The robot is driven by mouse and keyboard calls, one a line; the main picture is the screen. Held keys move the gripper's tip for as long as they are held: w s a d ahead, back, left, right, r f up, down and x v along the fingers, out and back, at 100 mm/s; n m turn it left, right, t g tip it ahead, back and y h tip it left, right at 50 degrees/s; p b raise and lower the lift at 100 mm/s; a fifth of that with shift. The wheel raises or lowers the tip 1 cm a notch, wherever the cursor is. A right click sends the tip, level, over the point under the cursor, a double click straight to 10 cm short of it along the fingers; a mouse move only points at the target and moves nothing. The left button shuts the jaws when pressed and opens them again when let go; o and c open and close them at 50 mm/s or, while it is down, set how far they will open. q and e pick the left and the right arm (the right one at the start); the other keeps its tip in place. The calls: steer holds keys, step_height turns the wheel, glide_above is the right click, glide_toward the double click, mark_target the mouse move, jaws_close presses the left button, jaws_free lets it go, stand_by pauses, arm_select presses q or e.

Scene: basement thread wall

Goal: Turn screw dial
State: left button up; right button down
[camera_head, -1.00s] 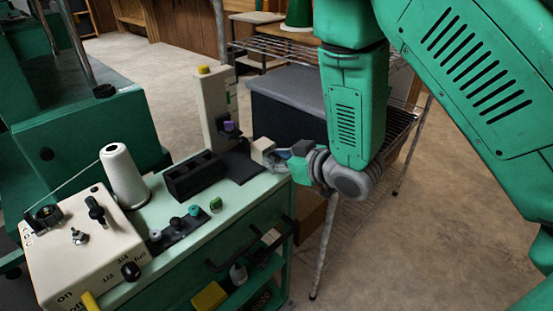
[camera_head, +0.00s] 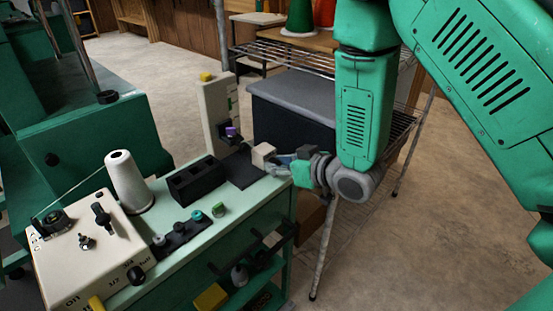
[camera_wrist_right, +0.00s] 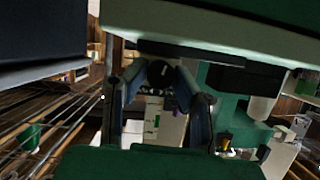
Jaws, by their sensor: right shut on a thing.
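A small beige block (camera_head: 263,155) sits at the right end of the green cart's top. My right gripper (camera_head: 280,164) is at the block's right side, its fingers reaching to it. In the right wrist view, the two fingers of my right gripper (camera_wrist_right: 170,74) come together around a dark round knob (camera_wrist_right: 160,72). They look shut on it, though the contact is partly hidden in shadow. In the head view the knob is hidden by the fingers. I cannot tell whether it has rotated. My left gripper is out of view.
A tall cream unit with a purple knob (camera_head: 231,132) stands behind a black holder (camera_head: 194,181). A cream control box (camera_head: 88,250) and a white thread cone (camera_head: 127,180) are at the left. A wire rack with a grey-lidded dark box (camera_head: 292,92) stands close behind my right forearm.

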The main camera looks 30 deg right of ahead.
steer(key=shift+s+d+f+m+g+y+p, duration=0.15)
steer(key=shift+m+y+p, duration=0.2)
steer(key=shift+m+p, duration=0.2)
steer(key=shift+s+m+g+y+p, duration=0.15)
steer(key=shift+m+y+p, duration=0.25)
steer(key=shift+p, duration=0.25)
steer(key=shift+w+f+m+y+p, duration=0.1)
steer(key=shift+m+y+p, duration=0.45)
steer(key=shift+m+p, duration=0.3)
steer(key=shift+d+f+m+y, duration=0.15)
steer(key=shift+m+y, duration=0.45)
steer(key=shift+m, duration=0.4)
steer(key=shift+f+m+y+p, duration=0.1)
steer(key=shift+m+y+p, duration=0.2)
steer(key=shift+m+y, duration=0.35)
steer(key=shift+m, duration=0.35)
